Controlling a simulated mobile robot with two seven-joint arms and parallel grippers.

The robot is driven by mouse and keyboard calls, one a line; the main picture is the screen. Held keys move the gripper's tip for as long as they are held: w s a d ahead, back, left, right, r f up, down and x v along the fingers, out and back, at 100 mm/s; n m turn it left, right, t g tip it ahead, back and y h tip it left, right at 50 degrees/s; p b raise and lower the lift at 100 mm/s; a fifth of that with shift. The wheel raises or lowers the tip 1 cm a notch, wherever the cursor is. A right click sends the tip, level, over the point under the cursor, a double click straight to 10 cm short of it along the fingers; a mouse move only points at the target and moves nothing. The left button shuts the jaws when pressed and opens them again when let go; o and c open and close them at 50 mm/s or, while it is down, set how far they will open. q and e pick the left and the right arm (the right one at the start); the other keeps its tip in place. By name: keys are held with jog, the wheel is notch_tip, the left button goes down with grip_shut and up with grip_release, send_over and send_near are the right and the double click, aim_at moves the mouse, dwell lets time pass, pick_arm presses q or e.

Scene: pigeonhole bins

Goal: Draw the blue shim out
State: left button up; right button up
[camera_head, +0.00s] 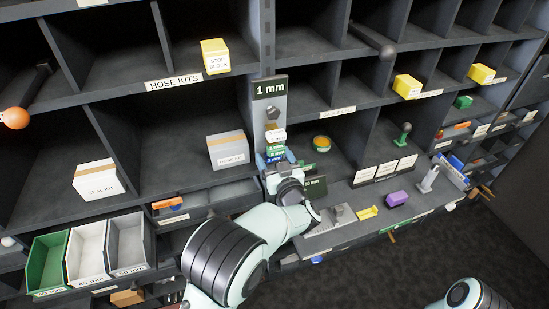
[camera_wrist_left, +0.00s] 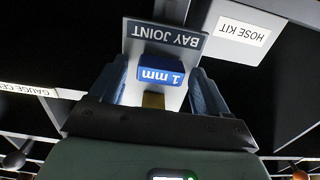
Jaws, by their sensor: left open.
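The blue shim (camera_wrist_left: 161,75), marked "1 mm", sits below the "BAY JOINT" label in the left wrist view, between the two fingers of my left gripper (camera_wrist_left: 163,85). The fingers are apart, one on each side of it, and I see no clear contact. In the head view the left gripper (camera_head: 276,157) is at the narrow upright slot under the "1 mm" sign (camera_head: 270,89). My right gripper is out of view.
Shelf dividers flank the slot closely. A white hose kit box (camera_head: 228,150) stands to the left and a round green-and-orange tin (camera_head: 321,143) to the right. A yellow piece (camera_wrist_left: 153,100) is beside the shim.

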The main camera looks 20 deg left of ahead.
aim_at(274, 158)
pick_arm(q)
grip_shut()
jog(key=shift+b+v, duration=0.4)
jog(key=shift+v, duration=1)
jog(key=shift+s+d, duration=0.25)
jog(key=shift+s, duration=0.05)
jog(key=shift+w, duration=0.1)
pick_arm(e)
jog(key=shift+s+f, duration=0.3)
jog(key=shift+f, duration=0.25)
pick_arm(q)
grip_release()
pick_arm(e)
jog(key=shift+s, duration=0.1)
pick_arm(q)
jog(key=b+v, duration=0.2)
jog(key=v, duration=1.1)
jog(key=shift+s+d, duration=0.15)
jog(key=shift+s, duration=0.15)
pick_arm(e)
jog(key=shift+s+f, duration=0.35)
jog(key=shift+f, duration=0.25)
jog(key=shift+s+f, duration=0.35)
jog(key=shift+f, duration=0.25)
